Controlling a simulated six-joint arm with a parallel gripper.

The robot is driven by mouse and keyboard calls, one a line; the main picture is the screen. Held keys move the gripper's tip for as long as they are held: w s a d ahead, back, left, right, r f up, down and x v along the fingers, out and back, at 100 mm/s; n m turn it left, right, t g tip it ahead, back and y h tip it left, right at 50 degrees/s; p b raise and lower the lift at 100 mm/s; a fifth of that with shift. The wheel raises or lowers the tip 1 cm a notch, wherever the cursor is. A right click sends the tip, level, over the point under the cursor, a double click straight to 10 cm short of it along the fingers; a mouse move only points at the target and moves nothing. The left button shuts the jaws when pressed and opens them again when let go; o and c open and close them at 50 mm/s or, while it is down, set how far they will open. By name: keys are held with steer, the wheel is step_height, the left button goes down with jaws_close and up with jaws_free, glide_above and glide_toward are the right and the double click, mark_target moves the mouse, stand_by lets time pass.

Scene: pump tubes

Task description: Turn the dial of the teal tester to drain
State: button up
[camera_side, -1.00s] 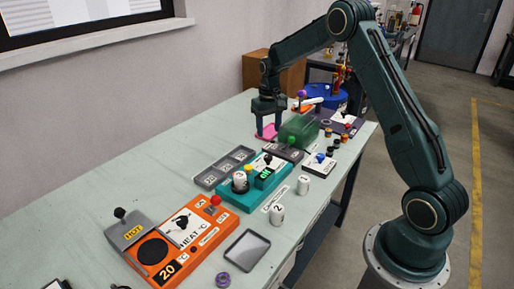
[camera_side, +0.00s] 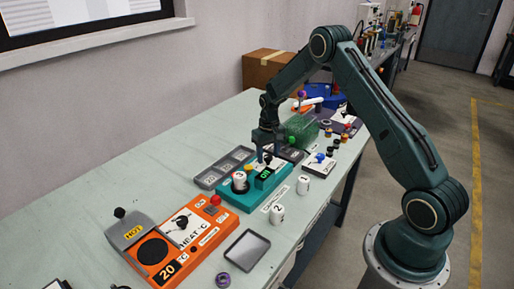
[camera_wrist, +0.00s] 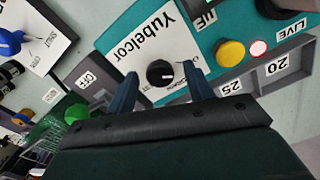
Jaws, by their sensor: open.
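The teal tester (camera_side: 233,196) sits mid-table in the side view. It holds a white numbered cylinder (camera_side: 240,178) and a green lit display (camera_side: 264,174). In the wrist view its teal body (camera_wrist: 200,22) carries a white plate (camera_wrist: 146,42) with a black dial (camera_wrist: 160,73) bearing a white pointer mark. A yellow button (camera_wrist: 230,53) and a lit red lamp (camera_wrist: 258,48) are beside the plate. My gripper (camera_wrist: 165,82) is open, its two blue fingers on either side of the dial, apart from it in the picture. I cannot tell whether they touch it. No drain label is readable.
A grey tray (camera_side: 222,167) with numbered compartments lies beside the tester. White cylinders (camera_side: 277,214) and (camera_side: 303,184) stand in front. An orange heater unit (camera_side: 180,240) is at left.

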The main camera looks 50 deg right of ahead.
steer(key=c, duration=1)
steer(key=shift+o, duration=0.2)
steer(key=shift+m, duration=0.5)
steer(key=m, duration=1.1)
steer(key=o, duration=1)
steer(key=shift+c, duration=0.2)
